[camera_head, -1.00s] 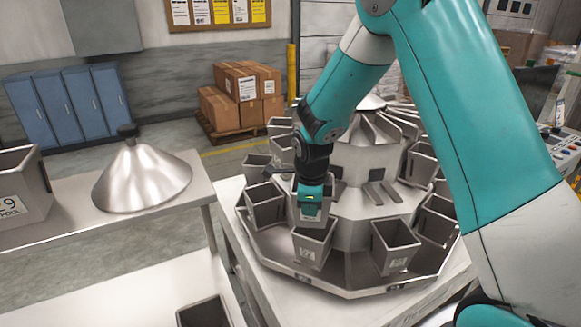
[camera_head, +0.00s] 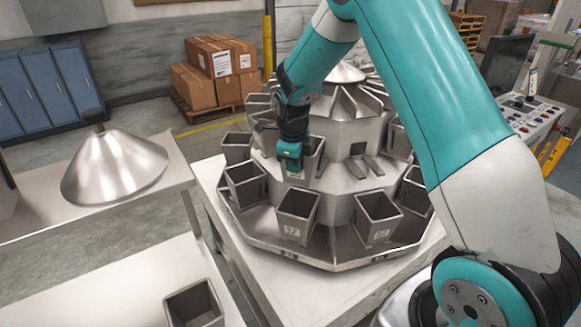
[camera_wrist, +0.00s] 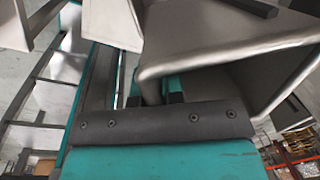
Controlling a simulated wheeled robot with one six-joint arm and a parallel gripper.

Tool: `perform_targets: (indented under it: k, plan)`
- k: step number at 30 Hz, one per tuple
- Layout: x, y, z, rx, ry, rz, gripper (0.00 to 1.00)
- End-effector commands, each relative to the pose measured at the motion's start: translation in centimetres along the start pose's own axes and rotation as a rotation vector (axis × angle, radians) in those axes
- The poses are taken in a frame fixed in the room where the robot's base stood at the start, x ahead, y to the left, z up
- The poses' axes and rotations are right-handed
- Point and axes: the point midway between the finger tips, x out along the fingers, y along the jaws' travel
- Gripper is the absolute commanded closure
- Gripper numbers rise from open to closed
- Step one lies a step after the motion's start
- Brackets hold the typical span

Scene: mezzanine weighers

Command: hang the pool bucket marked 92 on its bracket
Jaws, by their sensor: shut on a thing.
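My gripper (camera_head: 289,158) is shut on a grey metal bucket (camera_head: 319,152) at the near left side of the round weigher (camera_head: 345,110). The gripper and arm partly cover this bucket, and its mark cannot be read. In the wrist view the bucket (camera_wrist: 235,45) fills the upper right, close beyond the jaws. It is near the weigher's central body; I cannot tell whether it touches a bracket. Two bare bracket arms (camera_head: 366,167) show to its right.
A lower ring carries several buckets, including two with small labels (camera_head: 297,215) (camera_head: 377,219) just below my gripper. A loose bucket (camera_head: 194,305) stands on the front table. A metal cone (camera_head: 115,168) sits on the left table. A control panel (camera_head: 535,115) stands right.

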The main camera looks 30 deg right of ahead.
Motion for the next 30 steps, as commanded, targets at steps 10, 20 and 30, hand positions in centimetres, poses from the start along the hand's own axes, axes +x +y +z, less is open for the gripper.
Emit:
perform_targets:
  k: [10,20,30]
  plan:
    - [0.3,-4.5,-0.1,0.005,-0.002,-0.003,1.0]
    - [0.8,-8.4,-0.1,0.004,-0.002,-0.003,1.0]
    - [2.4,-8.9,0.0,0.002,-0.002,-0.003,1.0]
